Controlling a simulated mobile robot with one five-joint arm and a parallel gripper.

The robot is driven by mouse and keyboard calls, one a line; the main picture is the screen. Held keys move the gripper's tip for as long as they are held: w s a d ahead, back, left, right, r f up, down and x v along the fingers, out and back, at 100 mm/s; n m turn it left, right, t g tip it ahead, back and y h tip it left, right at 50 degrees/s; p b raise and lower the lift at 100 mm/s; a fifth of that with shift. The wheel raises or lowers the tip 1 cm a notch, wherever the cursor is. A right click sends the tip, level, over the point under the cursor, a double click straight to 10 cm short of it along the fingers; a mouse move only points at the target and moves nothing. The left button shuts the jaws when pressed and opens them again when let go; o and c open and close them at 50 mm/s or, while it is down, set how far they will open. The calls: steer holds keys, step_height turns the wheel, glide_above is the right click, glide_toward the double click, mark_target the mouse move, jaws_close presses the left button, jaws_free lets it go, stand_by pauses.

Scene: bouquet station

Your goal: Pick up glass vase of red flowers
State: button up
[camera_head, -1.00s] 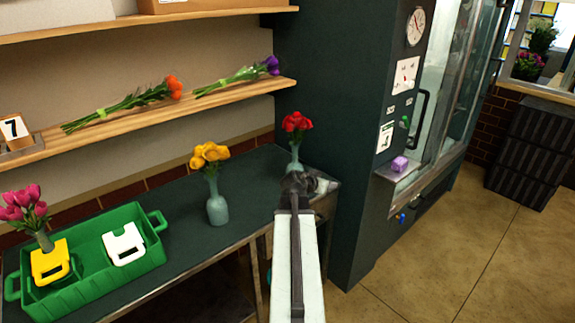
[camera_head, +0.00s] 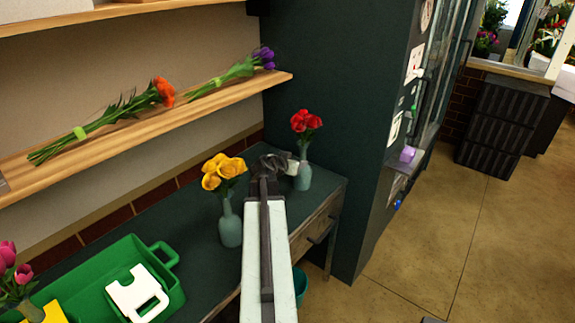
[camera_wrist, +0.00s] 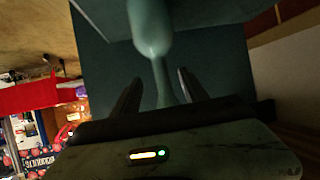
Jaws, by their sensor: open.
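The glass vase of red flowers (camera_head: 303,178) stands upright on the dark counter near its right end, beside the tall dark cabinet. My gripper (camera_head: 283,164) is just left of it in the head view, overlapping its edge. In the wrist view a pale blue-green vase (camera_wrist: 152,30) appears upside down, and its narrow neck shows between the two spread fingers of my gripper (camera_wrist: 159,88). The gripper is open, with a gap on each side of the neck. The flowers are out of the wrist view.
A similar vase with yellow flowers (camera_head: 230,222) stands left of my arm. A green tray (camera_head: 172,256) with a white holder (camera_head: 138,294) is at the lower left. A wooden shelf (camera_head: 130,133) with wrapped bouquets runs above. The dark cabinet (camera_head: 330,120) bounds the right side.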

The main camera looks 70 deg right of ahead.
mark_target(301, 160)
steer(key=b+x, duration=0.3)
steer(key=x, duration=0.5)
steer(key=shift+a+r, duration=0.1)
steer(key=shift+r, duration=0.05)
jaws_close()
stand_by(1.3)
